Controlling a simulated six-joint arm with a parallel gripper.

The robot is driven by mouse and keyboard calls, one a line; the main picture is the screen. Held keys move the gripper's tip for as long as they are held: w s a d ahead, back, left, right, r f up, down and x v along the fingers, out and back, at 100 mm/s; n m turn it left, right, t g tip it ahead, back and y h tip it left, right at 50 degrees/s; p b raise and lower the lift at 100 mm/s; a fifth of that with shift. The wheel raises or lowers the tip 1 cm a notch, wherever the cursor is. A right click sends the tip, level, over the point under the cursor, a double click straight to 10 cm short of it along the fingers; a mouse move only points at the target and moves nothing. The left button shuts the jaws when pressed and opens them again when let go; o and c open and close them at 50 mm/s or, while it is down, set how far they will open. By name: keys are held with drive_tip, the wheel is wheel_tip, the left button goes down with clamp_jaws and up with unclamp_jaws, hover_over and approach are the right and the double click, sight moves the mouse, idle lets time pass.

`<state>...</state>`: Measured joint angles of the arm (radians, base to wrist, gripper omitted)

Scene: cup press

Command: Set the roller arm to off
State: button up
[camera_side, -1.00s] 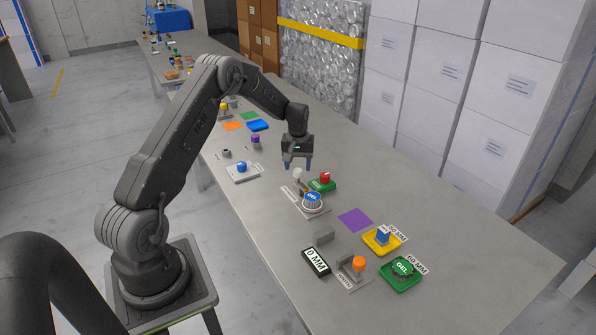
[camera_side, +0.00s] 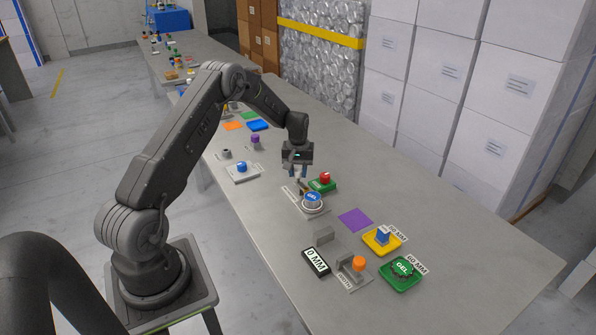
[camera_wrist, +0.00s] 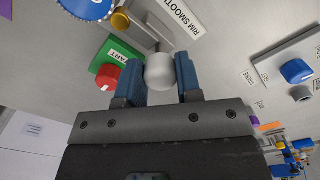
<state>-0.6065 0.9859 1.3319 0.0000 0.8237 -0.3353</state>
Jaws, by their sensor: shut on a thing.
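The roller arm is a grey bar with a white ball knob (camera_wrist: 160,71), beside the label that begins "RIM SMOOTH" (camera_wrist: 178,17). In the wrist view the ball sits between the two blue fingers of my gripper (camera_wrist: 160,78). My gripper is shut on this knob. In the side view my gripper (camera_side: 298,172) is low over the table behind the blue "GEL" cup (camera_side: 312,197), and its fingers largely hide the knob. A yellow roller tip (camera_wrist: 120,21) lies close to the blue cup's edge in the wrist view.
A red button (camera_side: 325,178) on a green block stands just right of my gripper. A purple mat (camera_side: 355,219), yellow tray (camera_side: 369,246), green tray (camera_side: 387,279) and orange-knobbed fixture (camera_side: 358,264) lie nearer the front. Bare table shows on the right.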

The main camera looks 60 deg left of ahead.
clamp_jaws()
drive_tip(key=shift+a, duration=1.5)
drive_tip(key=o, duration=0.8)
unclamp_jaws()
drive_tip(key=shift+r, duration=0.15)
wheel_tip(320, 180, up, 14)
drive_tip(key=shift+f, duration=0.2)
